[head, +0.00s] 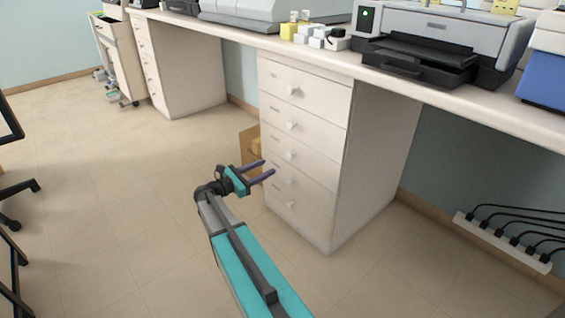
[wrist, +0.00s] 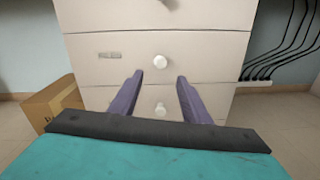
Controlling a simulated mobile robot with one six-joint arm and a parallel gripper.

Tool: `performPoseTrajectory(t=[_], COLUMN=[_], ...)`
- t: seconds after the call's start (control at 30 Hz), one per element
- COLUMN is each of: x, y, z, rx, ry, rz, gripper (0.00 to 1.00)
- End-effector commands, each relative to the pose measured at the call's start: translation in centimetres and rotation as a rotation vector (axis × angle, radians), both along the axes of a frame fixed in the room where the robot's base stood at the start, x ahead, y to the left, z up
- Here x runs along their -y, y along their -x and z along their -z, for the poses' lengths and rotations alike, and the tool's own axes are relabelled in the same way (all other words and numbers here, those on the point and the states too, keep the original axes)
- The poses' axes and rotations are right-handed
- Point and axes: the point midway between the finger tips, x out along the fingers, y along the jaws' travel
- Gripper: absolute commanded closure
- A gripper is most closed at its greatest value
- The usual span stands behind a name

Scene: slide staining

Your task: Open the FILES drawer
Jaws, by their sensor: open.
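A white drawer unit (head: 340,170) stands under the bench, with a column of shut drawers, each with a round white knob. The small labels are too blurred to read, so I cannot tell which drawer is FILES. My gripper (head: 268,168) is open and empty in front of the lower drawers. In the wrist view, its two purple fingers (wrist: 160,76) point at the drawer fronts. One knob (wrist: 160,61) shows just above and between the fingertips, with a label (wrist: 110,55) to its left. Another knob (wrist: 160,108) shows lower, between the fingers. The fingers appear apart from both.
A cardboard box (wrist: 55,103) stands on the floor left of the unit. A power strip with several black cables (head: 500,242) lies to the right. A printer (head: 440,45) is on the bench above. A chair (head: 15,200) is at far left; the floor between is clear.

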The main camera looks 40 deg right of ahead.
Motion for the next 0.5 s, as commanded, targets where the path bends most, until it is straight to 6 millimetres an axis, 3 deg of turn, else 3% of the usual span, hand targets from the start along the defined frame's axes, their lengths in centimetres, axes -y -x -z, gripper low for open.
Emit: performPoseTrajectory(t=[0.5], x=[7.5], y=[0.9], z=[0.2], rx=[0.002], ry=[0.002], rz=[0.002], gripper=[0.57])
